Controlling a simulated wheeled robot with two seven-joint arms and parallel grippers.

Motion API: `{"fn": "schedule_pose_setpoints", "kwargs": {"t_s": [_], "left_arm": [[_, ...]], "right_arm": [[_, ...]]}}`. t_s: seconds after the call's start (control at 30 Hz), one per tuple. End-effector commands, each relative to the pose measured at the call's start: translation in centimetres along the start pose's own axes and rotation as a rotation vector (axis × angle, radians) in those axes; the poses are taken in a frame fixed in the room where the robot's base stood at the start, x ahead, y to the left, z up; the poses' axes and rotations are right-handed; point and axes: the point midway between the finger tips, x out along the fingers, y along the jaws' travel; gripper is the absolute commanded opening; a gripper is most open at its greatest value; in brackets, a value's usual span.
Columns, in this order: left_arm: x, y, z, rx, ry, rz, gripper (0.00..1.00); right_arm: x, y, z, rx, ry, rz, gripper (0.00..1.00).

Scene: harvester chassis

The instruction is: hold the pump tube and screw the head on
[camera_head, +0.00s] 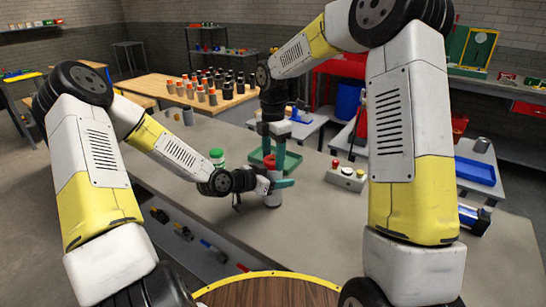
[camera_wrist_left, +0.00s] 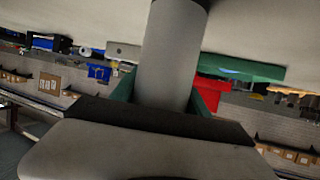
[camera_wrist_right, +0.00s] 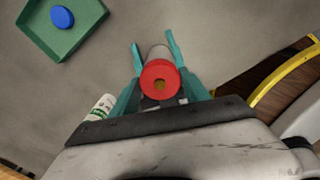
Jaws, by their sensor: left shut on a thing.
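The grey pump tube (camera_head: 273,198) stands upright on the grey table in the head view. My left gripper (camera_head: 280,184) is shut on the tube from the side. In the left wrist view the tube (camera_wrist_left: 170,60) rises between the teal fingers. The red head (camera_wrist_right: 160,78) sits in line with the top of the tube in the right wrist view. It also shows as a small red part (camera_head: 269,162) in the head view. My right gripper (camera_wrist_right: 160,70) points down, its teal fingers on both sides of the head. I cannot tell whether they grip it.
A green tray (camera_wrist_right: 92,28) with a blue round part (camera_wrist_right: 62,17) lies beside the tube. A white and green bottle (camera_head: 217,158) stands to the left. A button box (camera_head: 346,176) and a blue tray (camera_head: 475,172) are to the right.

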Motion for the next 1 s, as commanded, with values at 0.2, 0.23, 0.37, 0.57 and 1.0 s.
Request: {"fn": "schedule_pose_setpoints", "kwargs": {"t_s": [0.2, 0.23, 0.37, 0.57, 1.0], "left_arm": [[0.0, 0.06, 0.06, 0.0, -0.001, 0.001, 0.0], [0.0, 0.06, 0.06, 0.0, -0.001, 0.001, 0.0], [0.0, 0.06, 0.06, 0.0, -0.001, 0.001, 0.0], [0.0, 0.06, 0.06, 0.0, -0.001, 0.001, 0.0], [0.0, 0.06, 0.05, 0.0, -0.001, 0.001, 0.0]], "right_arm": [[-0.04, 0.05, -0.01, 0.088, -0.001, 0.001, 0.05], [-0.04, 0.05, -0.01, 0.134, -0.001, 0.001, 0.05], [-0.02, 0.05, -0.03, 0.361, -0.002, 0.001, 0.05], [-0.02, 0.04, -0.02, 0.561, 0.0, 0.001, 0.05], [-0.01, 0.04, 0.0, 0.567, 0.0, 0.002, 0.75]]}}
